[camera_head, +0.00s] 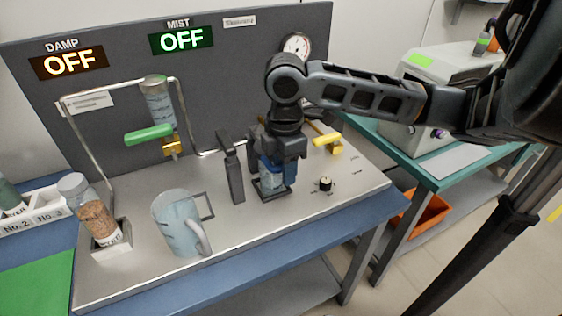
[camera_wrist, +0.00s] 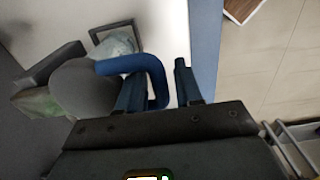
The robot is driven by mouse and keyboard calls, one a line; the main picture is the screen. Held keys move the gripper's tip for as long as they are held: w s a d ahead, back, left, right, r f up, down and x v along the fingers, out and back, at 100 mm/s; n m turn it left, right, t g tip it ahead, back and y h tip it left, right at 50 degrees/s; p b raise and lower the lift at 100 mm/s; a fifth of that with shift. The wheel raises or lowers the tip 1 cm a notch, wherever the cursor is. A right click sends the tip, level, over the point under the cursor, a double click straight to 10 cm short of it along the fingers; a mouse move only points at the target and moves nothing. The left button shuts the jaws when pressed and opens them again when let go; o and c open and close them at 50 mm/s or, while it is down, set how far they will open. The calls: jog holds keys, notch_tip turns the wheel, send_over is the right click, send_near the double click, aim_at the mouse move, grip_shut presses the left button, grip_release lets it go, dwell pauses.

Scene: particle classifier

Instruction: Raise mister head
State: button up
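The mister head is the blue and grey piece at the front of the panel base, partly hidden by my gripper in the head view. In the wrist view its blue curved handle (camera_wrist: 157,78) and round grey top (camera_wrist: 85,88) show. My gripper (camera_head: 276,160) points down over it. In the wrist view the fingers of my gripper (camera_wrist: 158,92) stand on either side of the handle, with a small gap by the right finger. It looks open; contact cannot be made out. A dark upright post (camera_head: 231,172) stands just left of my gripper. The MIST sign (camera_head: 182,38) reads OFF.
A clear jug (camera_head: 178,222) and a bottle of brown grains (camera_head: 96,212) stand to the left. The DAMP sign (camera_head: 68,63) also reads OFF.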

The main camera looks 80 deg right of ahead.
jog(key=c, duration=0.5)
jog(key=shift+o, duration=0.2)
jog(key=shift+r+p, duration=1.2)
jog(key=shift+p, duration=0.35)
jog(key=shift+r, duration=0.2)
jog(key=shift+w+d+r+t+h+p, duration=0.2)
jog(key=shift+r+p, duration=0.1)
jog(key=shift+r, duration=0.2)
jog(key=shift+w+d+r+t+h+p, duration=0.1)
jog(key=shift+r+t+h+p, duration=0.15)
jog(key=shift+r, duration=0.25)
